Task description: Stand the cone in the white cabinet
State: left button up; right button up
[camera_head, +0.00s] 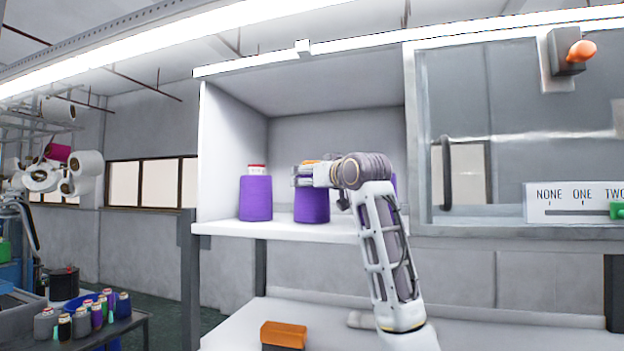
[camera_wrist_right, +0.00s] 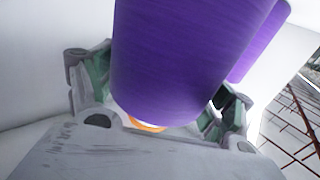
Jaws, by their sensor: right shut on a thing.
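The white cabinet (camera_head: 228,150) has an open left bay. A purple cone (camera_head: 312,207) is upright in this bay, its base at or close to the shelf; whether it touches cannot be told. My right gripper (camera_head: 308,176) is shut on this cone near its top, with an orange part showing above the fingers. In the right wrist view the held cone (camera_wrist_right: 195,55) fills the space between the fingers. My left gripper is not in view.
Another purple cone (camera_head: 256,198) with a red-and-white top stands left of the held one. A further purple cone is mostly hidden behind my arm. A glass door (camera_head: 500,130) covers the right side. An orange block (camera_head: 283,334) lies below.

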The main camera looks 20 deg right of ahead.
jog(key=shift+f, duration=0.15)
jog(key=o, duration=1.3)
jog(key=shift+s+d+b, duration=0.4)
jog(key=shift+s+b, duration=0.4)
jog(key=shift+s, duration=1.2)
jog(key=shift+s+d+b, duration=0.35)
jog(key=shift+s+b, duration=0.45)
jog(key=shift+s, duration=1.15)
jog(key=shift+s+d+b, duration=0.4)
jog(key=shift+s+b, duration=0.4)
jog(key=shift+s, duration=1.2)
